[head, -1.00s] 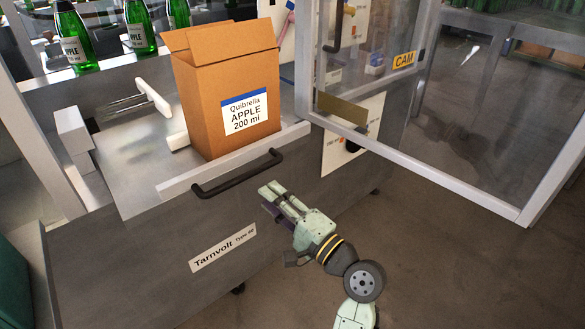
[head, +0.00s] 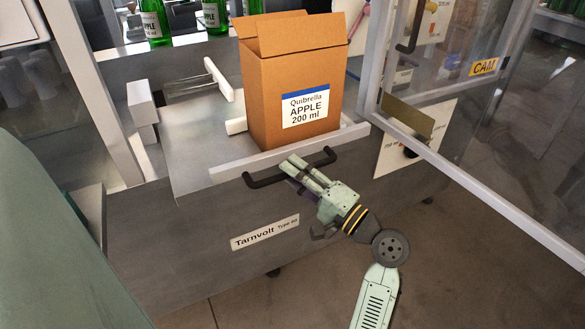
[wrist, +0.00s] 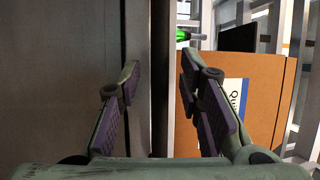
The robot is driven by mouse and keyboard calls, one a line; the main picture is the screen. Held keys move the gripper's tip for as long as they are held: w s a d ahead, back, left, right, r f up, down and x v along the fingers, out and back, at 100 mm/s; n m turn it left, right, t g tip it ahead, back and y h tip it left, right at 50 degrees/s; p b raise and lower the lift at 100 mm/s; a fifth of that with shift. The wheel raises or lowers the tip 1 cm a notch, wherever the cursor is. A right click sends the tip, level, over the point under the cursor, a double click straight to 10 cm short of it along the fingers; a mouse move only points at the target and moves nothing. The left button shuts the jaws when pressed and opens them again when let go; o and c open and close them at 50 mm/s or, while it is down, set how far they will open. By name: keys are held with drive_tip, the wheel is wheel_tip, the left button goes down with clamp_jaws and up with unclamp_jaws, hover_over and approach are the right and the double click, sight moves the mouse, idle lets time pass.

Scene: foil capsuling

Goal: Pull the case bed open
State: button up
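The case bed (head: 195,150) is a pale metal tray with a light front edge, above a dark front panel labelled Tarnvolt. A cardboard box (head: 267,105) labelled Quibrella APPLE 200 ml stands on it with its flaps up. A dark bar handle (head: 262,181) runs along the bed's front. My gripper (head: 288,164) is at the middle of this handle, its fingertips overlapping it in the head view. In the wrist view my gripper (wrist: 159,88) has its fingers apart, with a dark vertical strip between them. I cannot tell whether they touch the handle.
A clear framed door (head: 440,110) with a CAM sign stands open at the right. Green bottles (head: 215,15) stand behind the bed. The floor (head: 450,275) at the front right is free. A green surface (head: 50,240) fills the lower left.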

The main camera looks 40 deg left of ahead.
drive_tip(key=shift+a, duration=0.45)
drive_tip(key=shift+c, duration=0.2)
clamp_jaws()
idle(0.4)
